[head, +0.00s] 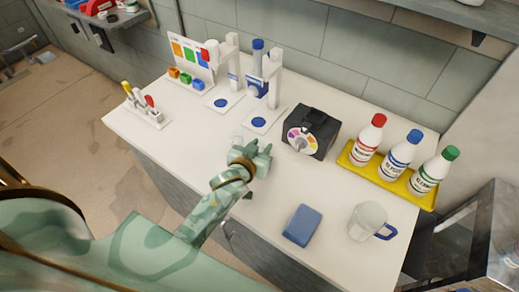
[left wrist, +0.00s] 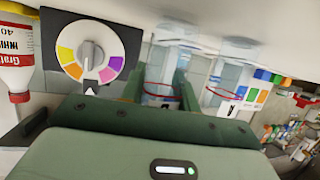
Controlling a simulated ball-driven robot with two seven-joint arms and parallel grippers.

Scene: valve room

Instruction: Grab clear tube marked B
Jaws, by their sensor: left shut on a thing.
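My left gripper (head: 262,150) is over the front middle of the white worktop, left of the black dial box. In the left wrist view its two green fingers (left wrist: 162,92) are shut on a clear tube (left wrist: 161,97) with a red band. I cannot read a letter on this tube. A second clear tube (left wrist: 221,80) with a red band stands apart to the right, by a label that looks like an A. In the head view the tubes are hard to make out, with only a faint clear shape beside the hand. My right gripper is not in view.
A black dial box (head: 312,133) stands right of the hand. Behind are white stands (head: 259,124) with blue discs. A yellow tray (head: 391,184) holds red-, blue- and green-capped bottles.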

